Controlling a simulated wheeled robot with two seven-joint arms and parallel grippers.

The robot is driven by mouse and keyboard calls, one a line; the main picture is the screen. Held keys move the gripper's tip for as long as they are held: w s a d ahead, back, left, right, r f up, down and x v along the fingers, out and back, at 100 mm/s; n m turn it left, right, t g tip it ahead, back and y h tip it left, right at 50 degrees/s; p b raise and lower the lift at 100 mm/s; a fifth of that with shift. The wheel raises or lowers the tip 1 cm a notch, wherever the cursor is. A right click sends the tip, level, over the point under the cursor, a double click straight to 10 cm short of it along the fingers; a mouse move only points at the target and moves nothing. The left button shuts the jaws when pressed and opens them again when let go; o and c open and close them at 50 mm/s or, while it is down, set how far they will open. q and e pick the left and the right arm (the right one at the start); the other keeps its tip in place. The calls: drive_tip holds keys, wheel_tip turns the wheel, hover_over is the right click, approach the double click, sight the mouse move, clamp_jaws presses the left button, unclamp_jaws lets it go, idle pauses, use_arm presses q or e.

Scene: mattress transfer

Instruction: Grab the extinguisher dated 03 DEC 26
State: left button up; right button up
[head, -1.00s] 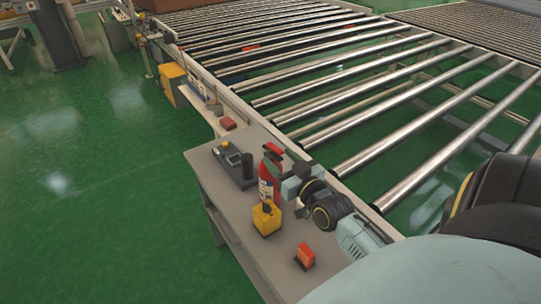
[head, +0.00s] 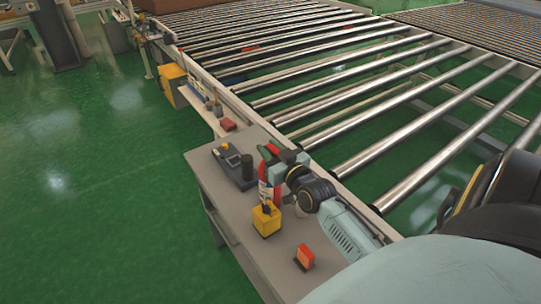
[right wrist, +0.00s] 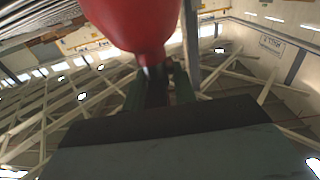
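One red fire extinguisher (head: 265,190) with a white label stands upright on the grey side table. No date can be read on it. My right gripper (head: 273,168) is at its upper part, coming from the right and hiding some of it. In the right wrist view the red body (right wrist: 135,22) fills the top middle and narrows to a dark neck. The two fingers of my right gripper (right wrist: 158,88) stand apart on either side of that neck, seemingly without closing on it. My left gripper is not in view.
The grey table (head: 223,198) also holds a yellow block (head: 266,222) close in front of the extinguisher, a small orange-red box (head: 305,257) and a dark control box (head: 230,160) with a black cylinder. A roller conveyor (head: 400,125) runs along the table's right side.

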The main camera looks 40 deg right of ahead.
clamp_jaws()
idle(0.8)
drive_tip(key=shift+r, duration=0.2)
